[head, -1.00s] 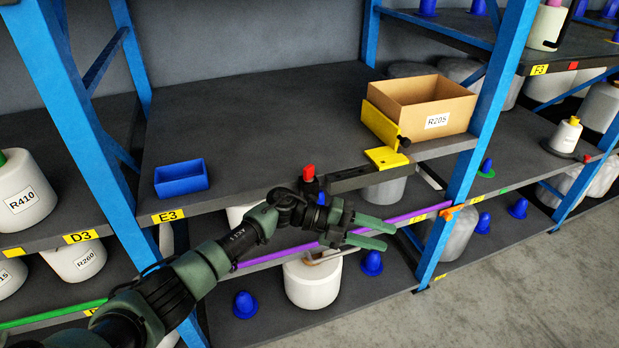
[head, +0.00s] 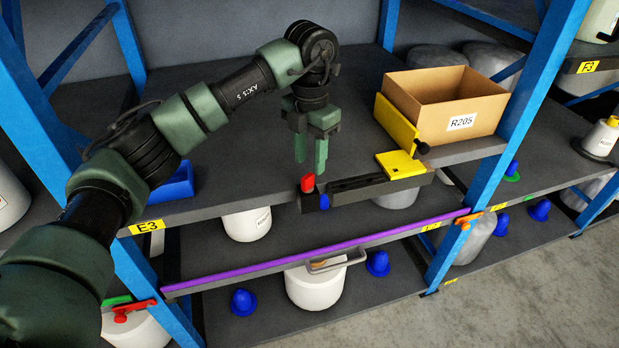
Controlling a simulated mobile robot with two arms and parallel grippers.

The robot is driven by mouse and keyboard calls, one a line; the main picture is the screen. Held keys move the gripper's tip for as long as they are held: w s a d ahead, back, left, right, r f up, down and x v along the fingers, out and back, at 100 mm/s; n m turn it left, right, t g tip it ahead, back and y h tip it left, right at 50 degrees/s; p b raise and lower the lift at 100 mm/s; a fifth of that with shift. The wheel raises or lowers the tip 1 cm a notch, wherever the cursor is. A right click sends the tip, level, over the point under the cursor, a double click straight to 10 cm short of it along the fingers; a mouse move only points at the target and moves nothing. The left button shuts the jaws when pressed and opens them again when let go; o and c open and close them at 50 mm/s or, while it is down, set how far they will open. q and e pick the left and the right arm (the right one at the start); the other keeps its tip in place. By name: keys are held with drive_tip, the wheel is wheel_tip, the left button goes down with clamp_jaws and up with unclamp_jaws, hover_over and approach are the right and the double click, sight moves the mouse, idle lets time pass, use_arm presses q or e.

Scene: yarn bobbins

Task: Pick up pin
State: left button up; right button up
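A small red pin (head: 308,183) stands at the left end of a dark bar (head: 350,184) at the front edge of the upper shelf (head: 240,174). A small blue piece (head: 324,201) shows on the bar's front, just beside it. I cannot tell whether the red and blue parts are one thing. My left gripper (head: 311,166) points down above the shelf, just behind and above the red pin in the picture. Its two green fingers are apart with nothing visible between them. Whether a finger touches the pin is not clear. My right gripper is out of view.
A yellow bracket (head: 400,165) sits on the bar's right end, in front of a cardboard box (head: 445,105) labelled R205. A blue tray (head: 178,186) is partly hidden behind my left arm. A blue upright (head: 510,130) stands right. The shelf's middle is clear.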

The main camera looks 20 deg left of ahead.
sight(308, 176)
use_arm(q)
drive_tip(key=shift+s+a+f+p, duration=0.1)
drive_tip(key=shift+s+f+p, duration=0.1)
drive_tip(key=shift+f+p, duration=0.25)
drive_tip(key=shift+s+a+f+p, duration=0.1)
drive_tip(key=shift+s+f+p, duration=0.15)
drive_tip(key=shift+f, duration=0.3)
drive_tip(key=shift+w+f, duration=0.15)
drive_tip(key=shift+f, duration=0.7)
drive_tip(key=shift+w+f+p, duration=0.15)
drive_tip(key=shift+f+p, duration=0.2)
drive_tip(key=shift+f, duration=0.6)
clamp_jaws()
wheel_tip(308, 176, up, 10)
drive_tip(key=b, duration=0.2)
drive_tip(key=shift+f+b, duration=0.2)
drive_tip(key=shift+b, duration=0.2)
drive_tip(key=shift+r, duration=0.3)
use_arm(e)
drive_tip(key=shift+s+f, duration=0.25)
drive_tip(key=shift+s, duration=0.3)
use_arm(q)
drive_tip(key=shift+f, duration=0.1)
